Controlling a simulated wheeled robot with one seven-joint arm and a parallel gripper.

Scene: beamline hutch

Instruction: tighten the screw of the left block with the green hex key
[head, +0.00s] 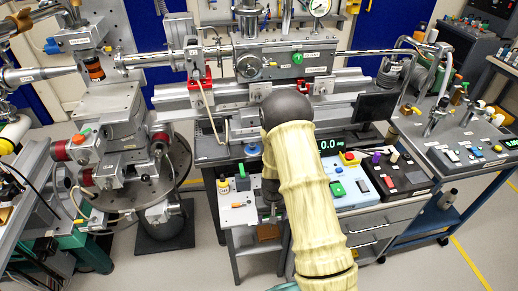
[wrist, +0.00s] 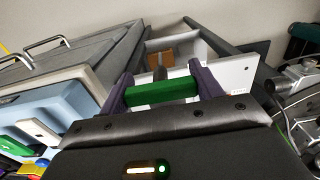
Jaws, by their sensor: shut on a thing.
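My gripper (wrist: 160,90) is shut on a green bar-shaped piece, the handle of the green hex key (wrist: 162,93), held between two purple fingers in the wrist view. In the head view my gripper (head: 271,190) hangs below the arm's bend, beside the small white-topped stand, and is mostly hidden by my arm. On the rail, a block with a red clamp (head: 198,84) sits left of other red-clamped mounts (head: 322,85). I cannot tell for sure which is the left block, and its screw is too small to see.
The white-topped stand (head: 238,214) carries small coloured items and has a brown box (head: 268,232) on its shelf. A blue-topped instrument (head: 358,190) and a drawer cabinet (head: 372,235) stand to the right. A round-based stage (head: 180,160) is on the left.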

